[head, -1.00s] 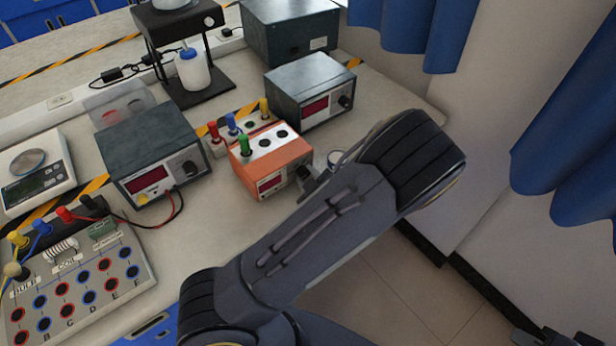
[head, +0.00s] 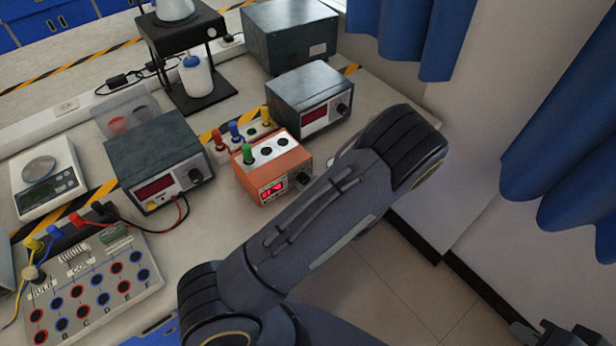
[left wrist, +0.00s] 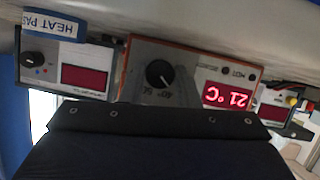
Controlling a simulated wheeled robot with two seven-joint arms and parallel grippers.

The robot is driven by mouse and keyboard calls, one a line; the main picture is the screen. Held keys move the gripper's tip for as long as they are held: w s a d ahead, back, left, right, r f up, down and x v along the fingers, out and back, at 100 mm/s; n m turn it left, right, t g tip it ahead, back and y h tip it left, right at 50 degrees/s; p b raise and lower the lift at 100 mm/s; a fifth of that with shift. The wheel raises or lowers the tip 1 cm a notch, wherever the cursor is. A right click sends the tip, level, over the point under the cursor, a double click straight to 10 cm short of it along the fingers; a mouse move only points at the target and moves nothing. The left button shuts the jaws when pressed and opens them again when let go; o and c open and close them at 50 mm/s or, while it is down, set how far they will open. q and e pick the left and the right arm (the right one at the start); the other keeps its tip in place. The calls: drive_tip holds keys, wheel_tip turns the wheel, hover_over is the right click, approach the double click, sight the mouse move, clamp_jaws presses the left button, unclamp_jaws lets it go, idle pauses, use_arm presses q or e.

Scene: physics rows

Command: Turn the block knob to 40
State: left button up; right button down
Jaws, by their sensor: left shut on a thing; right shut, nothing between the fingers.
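The orange-topped block heater (head: 272,165) stands on the bench, just left of my left arm. Its red display (head: 273,190) is lit. In the left wrist view the block (left wrist: 205,62) appears upside down, and its display (left wrist: 228,97) reads 21 °C. The dark round block knob (left wrist: 160,73) has scale marks beside it, including 40 and 50. My left gripper (left wrist: 178,82) is at the knob, shut on it; its dark body covers the lower picture, and my arm hides most of it in the head view. My right gripper (head: 556,338) is shut and empty at the lower right edge.
Dark power-supply-like boxes stand left (head: 155,152) and behind right (head: 310,95) of the block. Coloured plugs (head: 235,130) stand close behind it. A socket board (head: 95,285) with cables and a scale (head: 48,180) are at left. Floor lies right of the bench.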

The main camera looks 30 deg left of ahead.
use_arm(q)
drive_tip(key=shift+w+r+m+g+p, duration=0.1)
drive_tip(key=shift+m+g+p, duration=0.5)
drive_tip(key=shift+m+p, duration=0.15)
drive_tip(key=shift+m+g+y+p, duration=0.4)
drive_tip(key=shift+m+g, duration=0.1)
drive_tip(key=shift+m, duration=0.25)
drive_tip(key=o, duration=1)
drive_tip(key=shift+d, duration=0.1)
drive_tip(key=shift+c, duration=0.2)
drive_tip(key=b+v, duration=0.1)
drive_tip(key=v, duration=0.6)
drive_tip(key=shift+d, duration=0.4)
